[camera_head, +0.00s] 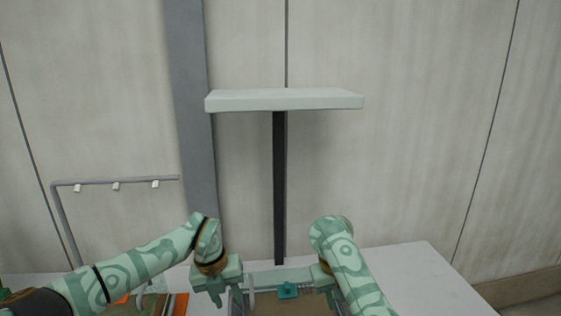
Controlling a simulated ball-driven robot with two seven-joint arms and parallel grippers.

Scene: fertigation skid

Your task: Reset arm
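My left arm comes in from the left, and its gripper (214,294) points down at the left side of a brown-floored tray (262,307). Its fingers are small and run together in the picture, so I cannot tell how far apart they are. My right arm comes up from the bottom right and bends down at its top. My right gripper (326,283) is at the tray's right side, with its fingers largely hidden by my arm. A small teal piece (288,290) shows inside the tray, between the two grippers.
A white table (420,277) lies below, bare at right. A dark post (280,190) rises behind the tray and carries a pale flat panel (285,101). A grey rail frame (120,182) with white clips stands at left. An orange item (180,304) lies near my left arm.

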